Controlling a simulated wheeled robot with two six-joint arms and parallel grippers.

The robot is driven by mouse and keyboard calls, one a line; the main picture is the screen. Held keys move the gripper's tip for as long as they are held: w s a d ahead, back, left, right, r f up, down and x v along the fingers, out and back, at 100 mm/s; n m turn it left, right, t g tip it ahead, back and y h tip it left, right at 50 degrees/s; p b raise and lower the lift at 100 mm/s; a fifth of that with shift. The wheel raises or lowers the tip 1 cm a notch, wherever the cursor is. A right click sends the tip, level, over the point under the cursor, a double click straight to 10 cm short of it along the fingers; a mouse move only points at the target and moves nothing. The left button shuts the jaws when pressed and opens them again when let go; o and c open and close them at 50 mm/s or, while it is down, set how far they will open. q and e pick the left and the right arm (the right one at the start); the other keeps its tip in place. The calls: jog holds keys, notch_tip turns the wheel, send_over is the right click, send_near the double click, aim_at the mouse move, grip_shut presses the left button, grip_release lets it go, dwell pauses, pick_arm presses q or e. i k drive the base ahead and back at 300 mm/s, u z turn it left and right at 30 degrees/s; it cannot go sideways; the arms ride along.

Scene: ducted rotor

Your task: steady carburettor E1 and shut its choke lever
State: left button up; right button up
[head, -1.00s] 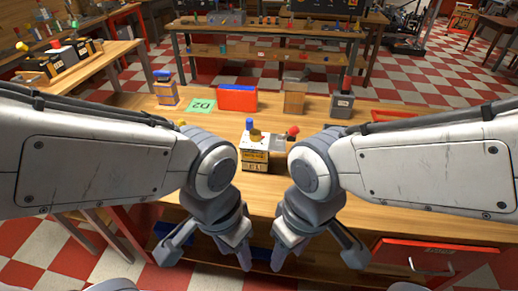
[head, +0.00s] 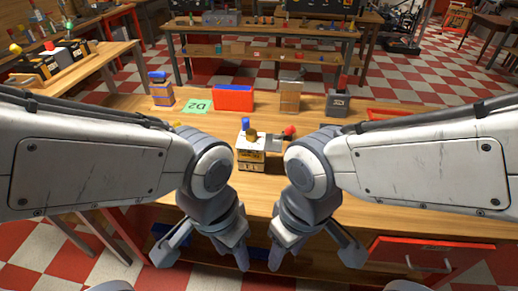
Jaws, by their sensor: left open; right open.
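Carburettor E1 (head: 251,160) stands upright on the wooden bench between my two arms, its label facing me. It is a pale block with a blue cap, a brass-coloured part and a grey plate on top. A red-tipped lever (head: 289,131) sticks out at its upper right, partly against my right arm. My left gripper (head: 207,262) is open and empty, hanging in front of the bench's front edge. My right gripper (head: 311,262) is open and empty, also in front of the edge. Both are nearer to me than the carburettor and apart from it.
A red tray (head: 395,114) lies at right. A red drawer (head: 432,257) is below the front edge.

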aim_at(290, 131)
jog(key=k, duration=0.5)
jog(key=u, duration=1.35)
jog(key=i, duration=1.1)
jog(key=z, duration=2.2)
